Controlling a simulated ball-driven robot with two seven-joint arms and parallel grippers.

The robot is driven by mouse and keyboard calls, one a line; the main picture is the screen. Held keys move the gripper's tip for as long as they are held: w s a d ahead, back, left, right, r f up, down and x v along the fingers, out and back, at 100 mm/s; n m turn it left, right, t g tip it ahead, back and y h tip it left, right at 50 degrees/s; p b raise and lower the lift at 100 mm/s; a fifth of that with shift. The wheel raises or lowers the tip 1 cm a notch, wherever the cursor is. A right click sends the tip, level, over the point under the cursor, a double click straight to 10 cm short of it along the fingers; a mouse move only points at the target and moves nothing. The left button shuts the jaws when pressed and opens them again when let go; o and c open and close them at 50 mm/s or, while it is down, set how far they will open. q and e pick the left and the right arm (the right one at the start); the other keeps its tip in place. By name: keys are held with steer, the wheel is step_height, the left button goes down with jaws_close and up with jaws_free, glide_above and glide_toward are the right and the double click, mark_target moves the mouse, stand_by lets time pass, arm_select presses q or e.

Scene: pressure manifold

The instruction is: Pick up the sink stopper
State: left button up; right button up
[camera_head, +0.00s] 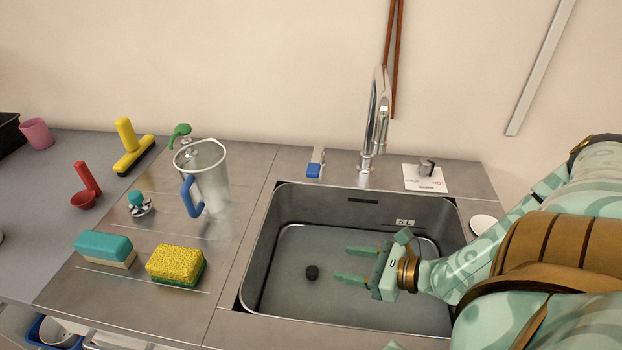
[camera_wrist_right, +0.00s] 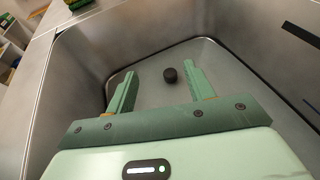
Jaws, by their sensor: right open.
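The sink stopper (camera_head: 312,272) is a small black round plug lying on the bottom of the steel sink, left of its middle. It also shows in the right wrist view (camera_wrist_right: 170,75), beyond the fingers and between their lines. My right gripper (camera_head: 342,264) is open and empty, held over the sink with its two fingers pointing left toward the stopper and apart from it. In the right wrist view my right gripper (camera_wrist_right: 164,90) shows both green fingers spread wide.
The sink's steel walls (camera_head: 262,245) surround the stopper. A chrome faucet (camera_head: 376,120) stands behind the sink. A clear jug (camera_head: 212,178), a yellow sponge (camera_head: 176,263) and a teal sponge (camera_head: 104,247) stand or lie on the left counter. The sink floor around the stopper is clear.

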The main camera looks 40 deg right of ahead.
steer(key=b, duration=0.5)
glide_toward(308, 270)
steer(key=shift+g, duration=0.3)
steer(key=b+x, duration=0.1)
steer(key=x, duration=0.1)
steer(key=b+x, duration=0.2)
steer(key=x, duration=0.1)
steer(key=shift+w+f, duration=0.15)
steer(key=shift+f, duration=0.25)
steer(key=b+x, duration=0.2)
steer(key=x, duration=0.1)
steer(key=b+x, duration=0.1)
steer(key=x, duration=0.1)
steer(key=shift+w+d+f, duration=0.1)
steer(key=shift+w+d, duration=0.15)
arm_select(q)
steer(key=s+f+g, duration=0.1)
steer(key=s+f, duration=0.3)
steer(key=f, duration=0.7)
steer(key=shift+s+f, duration=0.2)
steer(key=shift+s, duration=0.05)
steer(key=shift+d, duration=0.1)
arm_select(e)
steer(key=shift+c, duration=0.3)
steer(key=c, duration=1)
